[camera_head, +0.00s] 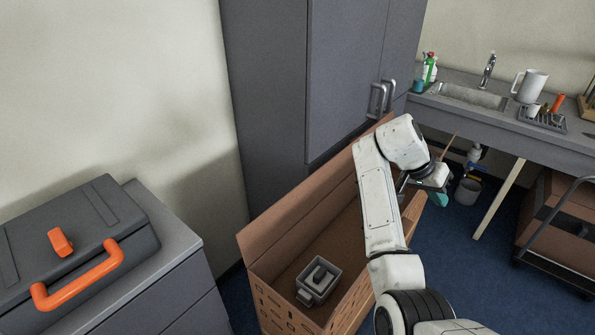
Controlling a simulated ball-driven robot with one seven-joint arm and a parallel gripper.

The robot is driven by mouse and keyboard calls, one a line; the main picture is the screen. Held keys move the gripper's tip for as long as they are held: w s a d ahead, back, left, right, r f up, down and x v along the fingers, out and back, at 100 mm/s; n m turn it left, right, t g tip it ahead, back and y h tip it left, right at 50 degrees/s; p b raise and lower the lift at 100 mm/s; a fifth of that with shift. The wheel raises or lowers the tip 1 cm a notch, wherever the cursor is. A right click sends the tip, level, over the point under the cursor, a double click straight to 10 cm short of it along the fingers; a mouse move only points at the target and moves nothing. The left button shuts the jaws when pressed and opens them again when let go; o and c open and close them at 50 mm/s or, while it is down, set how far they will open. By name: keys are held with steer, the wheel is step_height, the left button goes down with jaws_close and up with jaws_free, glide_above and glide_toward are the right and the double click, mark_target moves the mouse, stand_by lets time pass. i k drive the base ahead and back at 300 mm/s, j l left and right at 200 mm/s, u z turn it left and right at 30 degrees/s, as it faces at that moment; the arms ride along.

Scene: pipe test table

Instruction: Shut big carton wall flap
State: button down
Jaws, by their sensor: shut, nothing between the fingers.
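The big brown carton (262,290) stands open on the floor in the middle of the view. Its long wall flap (300,212) stands up along the left side, in front of the grey cabinet. My white arm reaches across the carton's right side and hides much of that side and the far end. My gripper (446,184) is shut and empty at the carton's far right end, apart from the left flap. Its fingertips are small and hard to make out. A grey box-shaped part (318,280) lies inside the carton.
A tall grey cabinet (345,75) stands behind the carton. A grey case with orange handle (80,278) sits on a low cabinet at left.

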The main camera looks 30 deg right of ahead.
mark_target(255, 238)
steer(key=i+j, duration=0.3)
steer(key=i, duration=0.2)
steer(key=i+j, duration=0.35)
steer(key=i, duration=0.2)
steer(key=i+j, duration=0.3)
steer(key=i, duration=0.2)
